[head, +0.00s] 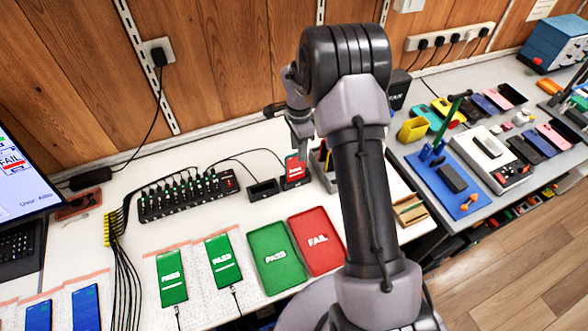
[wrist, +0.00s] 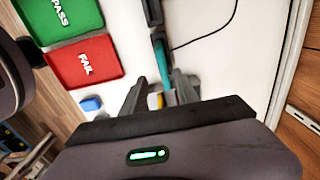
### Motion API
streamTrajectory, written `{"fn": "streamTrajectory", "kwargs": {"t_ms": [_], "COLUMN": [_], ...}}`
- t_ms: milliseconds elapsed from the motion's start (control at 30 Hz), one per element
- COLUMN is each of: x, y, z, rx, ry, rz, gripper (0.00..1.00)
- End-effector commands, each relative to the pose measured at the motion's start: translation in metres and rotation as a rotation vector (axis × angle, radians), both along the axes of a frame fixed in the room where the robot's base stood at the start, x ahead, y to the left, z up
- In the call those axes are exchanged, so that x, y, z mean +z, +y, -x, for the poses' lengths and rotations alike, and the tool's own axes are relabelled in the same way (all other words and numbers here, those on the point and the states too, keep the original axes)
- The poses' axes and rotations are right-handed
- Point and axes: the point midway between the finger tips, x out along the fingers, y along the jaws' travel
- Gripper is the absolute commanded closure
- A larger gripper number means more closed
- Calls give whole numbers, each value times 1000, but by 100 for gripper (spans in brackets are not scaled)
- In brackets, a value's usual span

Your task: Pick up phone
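A phone (head: 295,170) with a red lit screen stands upright in a small black dock (head: 297,184) towards the back of the white table in the head view. My gripper (head: 299,143) is just above and behind it, partly hidden by my own arm. In the wrist view, my gripper (wrist: 158,92) has its two fingers apart. A narrow teal edge, which looks like the phone (wrist: 163,65), shows beyond the fingertips, close to the black dock (wrist: 157,42). I see nothing clasped between the fingers, and whether they touch the phone cannot be told.
An empty black dock (head: 263,190) stands left of the phone. A green PASS tray (head: 277,283) and red FAIL tray (head: 333,262) lie in front. Two phones with green PASS screens (head: 172,278) lie further left. A multi-port charging hub (head: 187,197) with cables stands behind them.

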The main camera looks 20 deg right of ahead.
Motion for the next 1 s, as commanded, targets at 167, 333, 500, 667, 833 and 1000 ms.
{"fn": "streamTrajectory", "kwargs": {"t_ms": [167, 333, 500, 667, 833, 1000], "x": [-23, -47, -74, -73, -73, -73], "y": [1, 5, 6, 5, 5, 5], "z": [0, -5, -8, -8, -8, -8], "rx": [1, 2, 2, 2, 2, 2], "ry": [0, 1, -1, -2, -1, -1], "rz": [-1, -1, 0, 0, 0, 0], "gripper": [64, 64, 64, 64, 95, 100]}}
